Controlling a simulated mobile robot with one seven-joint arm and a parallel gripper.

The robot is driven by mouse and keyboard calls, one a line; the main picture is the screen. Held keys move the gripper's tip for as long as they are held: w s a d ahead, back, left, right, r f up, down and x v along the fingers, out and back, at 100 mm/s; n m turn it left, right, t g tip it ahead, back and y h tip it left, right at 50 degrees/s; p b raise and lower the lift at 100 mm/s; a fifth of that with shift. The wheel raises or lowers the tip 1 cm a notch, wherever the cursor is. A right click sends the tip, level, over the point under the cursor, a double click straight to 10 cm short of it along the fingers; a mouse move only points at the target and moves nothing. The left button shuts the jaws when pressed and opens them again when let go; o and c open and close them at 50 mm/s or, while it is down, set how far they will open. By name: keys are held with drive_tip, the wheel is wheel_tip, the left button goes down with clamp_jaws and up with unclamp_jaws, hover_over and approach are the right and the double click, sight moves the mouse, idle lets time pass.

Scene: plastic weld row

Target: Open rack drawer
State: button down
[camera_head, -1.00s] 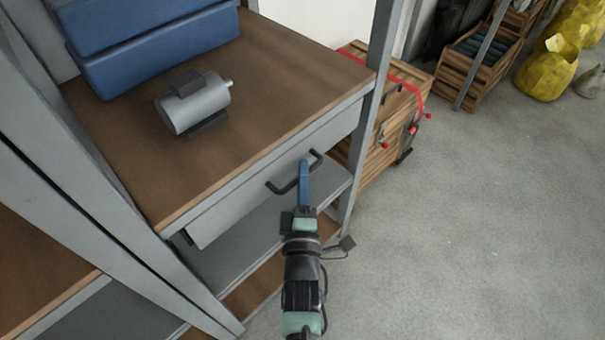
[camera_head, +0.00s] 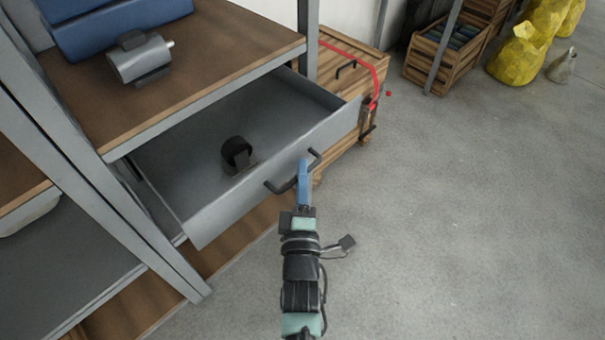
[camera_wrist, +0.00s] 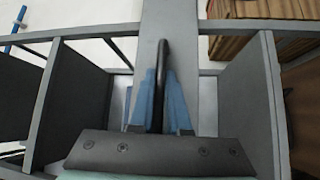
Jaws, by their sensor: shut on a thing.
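The grey rack drawer (camera_head: 212,205) stands well out from under the brown shelf board in the head view. A black roll-like object (camera_head: 237,152) lies inside it. The drawer's black bar handle (camera_head: 283,186) is on its front, and it shows in the wrist view (camera_wrist: 161,70) between the blue fingers. My gripper (camera_head: 303,168) is shut on the handle, near its right part. In the wrist view my gripper (camera_wrist: 158,98) has a blue finger on each side of the bar. The fingers hide part of the handle in the head view.
A grey motor (camera_head: 140,58) and blue cases (camera_head: 115,22) sit on the shelf board (camera_head: 215,62) above the drawer. A wooden crate (camera_head: 345,75) with a red strap stands right of the rack. Yellow sacks (camera_head: 517,55) are farther back. The concrete floor (camera_head: 470,220) at right is clear.

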drive_tip(key=shift+s, duration=0.1)
drive_tip(key=c, duration=0.9)
unclamp_jaws()
drive_tip(key=s, duration=0.4)
drive_tip(key=s+f+p, duration=0.1)
drive_tip(key=s, duration=0.7)
drive_tip(key=shift+s+f, duration=0.35)
drive_tip(key=shift+f, duration=0.05)
